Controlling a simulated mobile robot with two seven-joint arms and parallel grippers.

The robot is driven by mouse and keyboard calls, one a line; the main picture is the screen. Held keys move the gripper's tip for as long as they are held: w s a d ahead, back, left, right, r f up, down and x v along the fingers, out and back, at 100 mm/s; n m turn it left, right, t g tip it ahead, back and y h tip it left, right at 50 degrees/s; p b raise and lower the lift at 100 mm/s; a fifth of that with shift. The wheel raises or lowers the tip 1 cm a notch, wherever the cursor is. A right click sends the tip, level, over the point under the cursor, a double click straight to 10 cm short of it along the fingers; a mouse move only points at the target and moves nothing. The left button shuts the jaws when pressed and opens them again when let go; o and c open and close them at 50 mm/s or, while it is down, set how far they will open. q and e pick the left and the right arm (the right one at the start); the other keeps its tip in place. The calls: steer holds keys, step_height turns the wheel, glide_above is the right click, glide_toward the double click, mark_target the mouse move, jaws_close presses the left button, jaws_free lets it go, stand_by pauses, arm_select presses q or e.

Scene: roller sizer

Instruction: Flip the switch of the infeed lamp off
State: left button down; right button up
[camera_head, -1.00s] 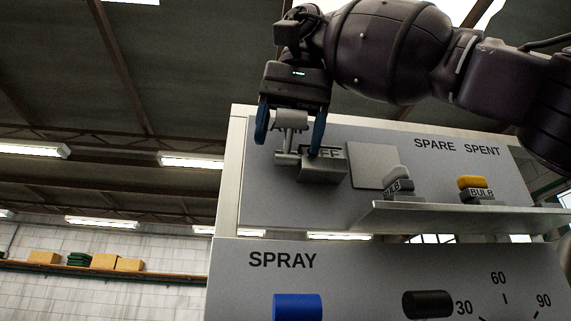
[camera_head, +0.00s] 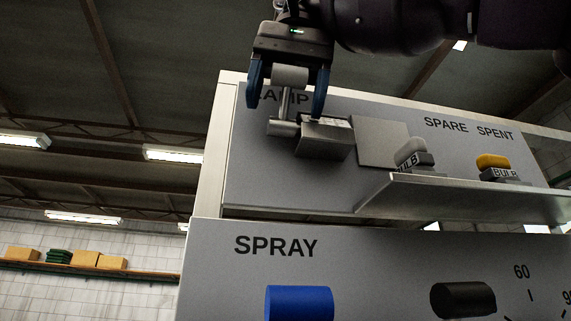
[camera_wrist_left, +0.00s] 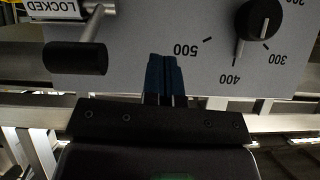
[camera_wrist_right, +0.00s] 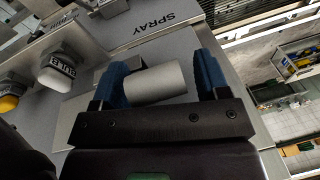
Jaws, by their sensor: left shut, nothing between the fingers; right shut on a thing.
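The lamp switch is a grey lever with a cylindrical grip (camera_head: 290,75), below the partly covered LAMP label on the upper panel. Its stem runs down to a pivot beside a grey block (camera_head: 325,138). My right gripper (camera_head: 288,92) is shut on the grip, one blue finger on each side. In the right wrist view the pale grip (camera_wrist_right: 157,83) lies between the fingers of my right gripper (camera_wrist_right: 160,82). The lever stands roughly upright. Lettering on the block is too small to read now. My left gripper (camera_wrist_left: 164,62) is shut and empty in the left wrist view.
A ledge (camera_head: 480,198) right of the switch carries a grey bulb (camera_head: 411,152) and a yellow bulb (camera_head: 492,161). Below are a blue SPRAY knob (camera_head: 299,303) and a black knob (camera_head: 462,299). A LOCKED handle (camera_wrist_left: 75,58) and dial (camera_wrist_left: 258,20) are near my left gripper.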

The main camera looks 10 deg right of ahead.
stand_by(0.3)
steer(key=o, duration=1.2)
steer(key=shift+o, duration=0.2)
steer(key=shift+w, duration=0.15)
